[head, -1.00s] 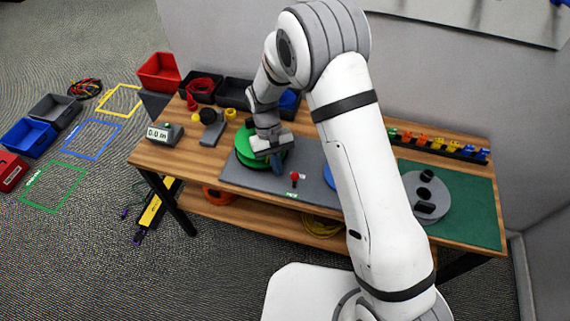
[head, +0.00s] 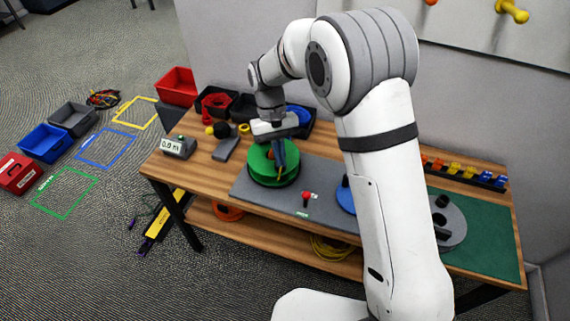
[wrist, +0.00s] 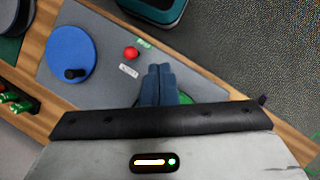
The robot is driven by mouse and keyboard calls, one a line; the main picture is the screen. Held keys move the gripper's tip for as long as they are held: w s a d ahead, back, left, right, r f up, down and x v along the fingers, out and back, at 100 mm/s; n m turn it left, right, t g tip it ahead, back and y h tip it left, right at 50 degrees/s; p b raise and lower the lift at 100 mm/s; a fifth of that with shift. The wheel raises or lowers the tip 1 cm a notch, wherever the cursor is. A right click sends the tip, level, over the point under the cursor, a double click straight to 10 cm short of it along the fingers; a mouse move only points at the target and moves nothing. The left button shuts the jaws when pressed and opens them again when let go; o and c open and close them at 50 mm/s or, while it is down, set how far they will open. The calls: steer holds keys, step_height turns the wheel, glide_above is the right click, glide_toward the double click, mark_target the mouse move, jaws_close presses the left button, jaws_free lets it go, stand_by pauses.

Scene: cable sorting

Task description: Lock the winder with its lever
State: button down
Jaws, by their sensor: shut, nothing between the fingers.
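The green winder drum (head: 262,176) stands on the grey base plate (head: 330,222) on the bench. The lever, with a red knob (head: 307,195), stands up at the front of the plate, right of the drum. In the wrist view the red knob (wrist: 131,53) is beside a small white label. A blue disc (wrist: 68,50) with a black handle is on the same plate; my arm partly hides it in the head view. My gripper (head: 281,174) is shut and empty, pointing down over the drum's right side, apart from the lever. It hides most of the drum in the wrist view.
A green mat (head: 488,240) with a grey disc (head: 455,228) lies at the right. A length display (head: 178,147) is at the left end. The plate between drum and lever is clear.

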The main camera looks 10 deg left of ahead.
steer(key=s+d+r+m+t+y, duration=0.2)
steer(key=s+d+r+m+t, duration=0.1)
steer(key=d+r, duration=1.1)
steer(key=s+d+r+m+t, duration=0.1)
steer(key=s+d+t, duration=0.3)
steer(key=s+d, duration=0.8)
steer(key=d+m, duration=0.1)
steer(key=d, duration=0.2)
steer(key=shift+s+d+m+t+y, duration=0.2)
steer(key=shift+m+t+y, duration=0.1)
steer(key=shift+m+y, duration=0.1)
